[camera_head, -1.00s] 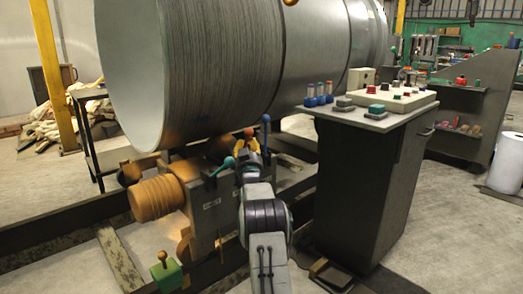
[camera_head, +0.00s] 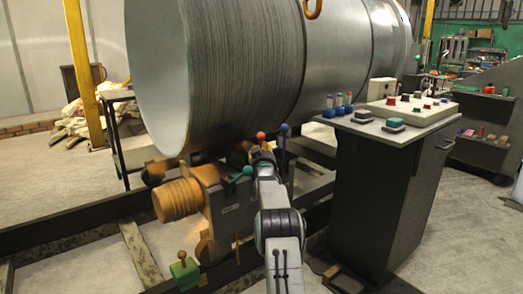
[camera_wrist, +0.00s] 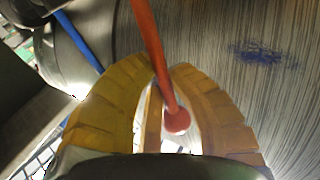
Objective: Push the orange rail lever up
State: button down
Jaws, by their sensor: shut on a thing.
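The orange rail lever shows in the head view as a red-orange knob (camera_head: 261,136) just above my gripper (camera_head: 260,148), on the rail unit below the big drum. In the wrist view the lever's rod (camera_wrist: 150,45) runs down from the top edge to its round knob (camera_wrist: 177,120), between the two yellow fingers. My gripper (camera_wrist: 163,75) is shut on the lever, with the fingertips close together at the rod. A blue lever (camera_head: 284,130) stands to the right and a teal lever (camera_head: 246,171) to the left. The orange lever's base is hidden.
The large grey drum (camera_head: 240,75) rises close above the levers. An orange ribbed cylinder (camera_head: 178,201) is left of the rail unit. A dark console (camera_head: 380,180) stands close on the right. A green box (camera_head: 185,272) with a small lever is at the lower left.

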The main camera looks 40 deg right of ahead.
jog(key=c, duration=1.1)
grip_release()
jog(key=shift+r, duration=4.95)
jog(key=shift+s, duration=0.2)
